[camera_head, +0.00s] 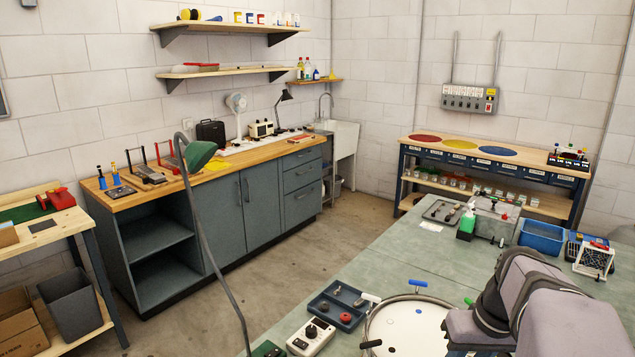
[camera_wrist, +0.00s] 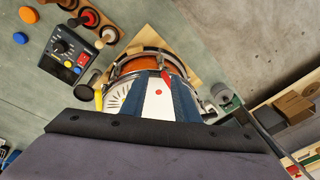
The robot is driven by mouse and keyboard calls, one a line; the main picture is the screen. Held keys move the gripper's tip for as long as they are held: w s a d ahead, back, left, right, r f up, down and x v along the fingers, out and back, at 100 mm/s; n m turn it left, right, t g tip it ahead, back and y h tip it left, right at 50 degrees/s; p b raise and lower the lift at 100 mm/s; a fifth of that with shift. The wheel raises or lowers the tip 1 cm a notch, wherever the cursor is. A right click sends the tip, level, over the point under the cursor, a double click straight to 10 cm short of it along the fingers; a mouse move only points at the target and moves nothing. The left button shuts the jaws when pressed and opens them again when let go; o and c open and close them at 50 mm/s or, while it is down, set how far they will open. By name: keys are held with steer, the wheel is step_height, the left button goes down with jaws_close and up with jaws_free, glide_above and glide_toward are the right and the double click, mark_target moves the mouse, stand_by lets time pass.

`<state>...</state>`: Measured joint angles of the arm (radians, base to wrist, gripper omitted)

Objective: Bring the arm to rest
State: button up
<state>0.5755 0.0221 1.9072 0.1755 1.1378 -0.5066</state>
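My arm, in grey-mauve and dark covers, fills the lower right of the head view, and its gripper end is not shown there. In the wrist view, the wrist's dark edge and grey body fill the bottom. Two blue strips beside a white strip with a red dot, perhaps my gripper (camera_wrist: 159,100), reach up from it over a drum. The drum (camera_head: 405,325) has a pale round head and metal rim, partly hidden by my arm. In the wrist view, the drum (camera_wrist: 150,63) shows orange inside the rim.
A lamp (camera_head: 201,156) on a long stem rises in front. Floor shows left of the bench.

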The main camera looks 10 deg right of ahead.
steer(key=s+a+f+g+b, duration=0.1)
steer(key=s+a+f+b, duration=0.1)
steer(key=s+a+f, duration=0.3)
steer(key=s+a+f+n+h+b, duration=0.1)
steer(key=s+a+f, duration=0.4)
steer(key=a+f, duration=0.6)
steer(key=shift+n+g+b, duration=0.3)
steer(key=shift+g+b, duration=0.05)
steer(key=shift+g, duration=0.05)
steer(key=shift+s, duration=0.1)
